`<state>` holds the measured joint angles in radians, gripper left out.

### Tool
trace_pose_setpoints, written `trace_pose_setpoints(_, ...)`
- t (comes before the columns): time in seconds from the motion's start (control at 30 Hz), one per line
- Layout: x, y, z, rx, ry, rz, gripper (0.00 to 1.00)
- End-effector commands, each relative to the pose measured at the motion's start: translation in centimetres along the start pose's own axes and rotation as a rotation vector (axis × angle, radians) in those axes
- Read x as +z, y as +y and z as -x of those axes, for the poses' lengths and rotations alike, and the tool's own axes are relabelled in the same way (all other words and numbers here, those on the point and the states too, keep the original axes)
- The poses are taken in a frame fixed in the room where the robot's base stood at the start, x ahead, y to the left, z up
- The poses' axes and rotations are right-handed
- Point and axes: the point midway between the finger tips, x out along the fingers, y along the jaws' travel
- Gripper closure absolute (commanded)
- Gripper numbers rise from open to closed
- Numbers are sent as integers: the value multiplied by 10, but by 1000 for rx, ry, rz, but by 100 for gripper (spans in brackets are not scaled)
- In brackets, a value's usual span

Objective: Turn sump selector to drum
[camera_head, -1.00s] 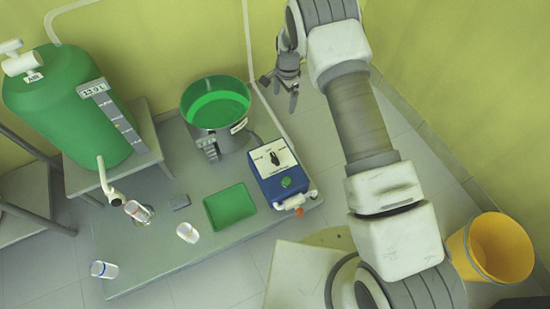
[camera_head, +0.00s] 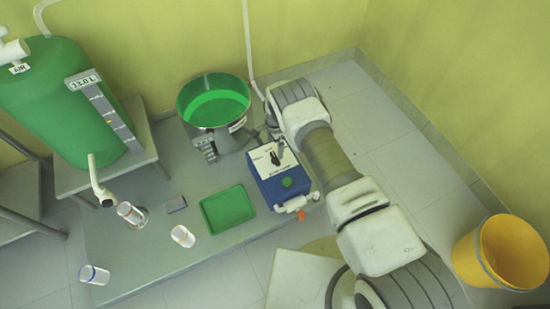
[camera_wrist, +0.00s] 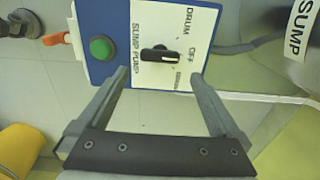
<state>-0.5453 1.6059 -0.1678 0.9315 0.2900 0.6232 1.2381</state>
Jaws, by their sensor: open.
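The sump pump box (camera_head: 267,187) is blue with a white top plate. In the wrist view the plate (camera_wrist: 150,90) carries a black selector knob (camera_wrist: 158,55) with a white mark at its right end. That mark points roughly at the OFF label; DRUM is printed above it, and a third label below is too small to read. My gripper (camera_wrist: 160,76) is open, its two fingers spread to either side of the knob in the picture, apparently not touching it. In the head view my arm's end is at the box's far edge, the fingers hardly distinguishable.
A green button (camera_wrist: 102,48) and an orange-handled valve (camera_wrist: 52,39) are on the box. A green-filled pot (camera_head: 213,103) stands behind it, a green tray (camera_head: 228,209) lies to its left. A yellow bucket (camera_head: 497,252) stands at right.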

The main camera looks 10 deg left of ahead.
Motion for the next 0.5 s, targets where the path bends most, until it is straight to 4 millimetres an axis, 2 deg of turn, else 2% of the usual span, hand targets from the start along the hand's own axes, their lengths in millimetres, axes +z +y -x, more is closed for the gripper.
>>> trace_pose_setpoints(0.03, 0, 0, -18, 1, 0, 0, 0)
trace_pose_setpoints(0.2, -1, 1, -51, 2, 1, 0, 0)
trace_pose_setpoints(0.33, -1, 0, -68, 0, 1, 0, 0)
trace_pose_setpoints(0.5, -1, 0, -78, 1, 1, -1, 0)
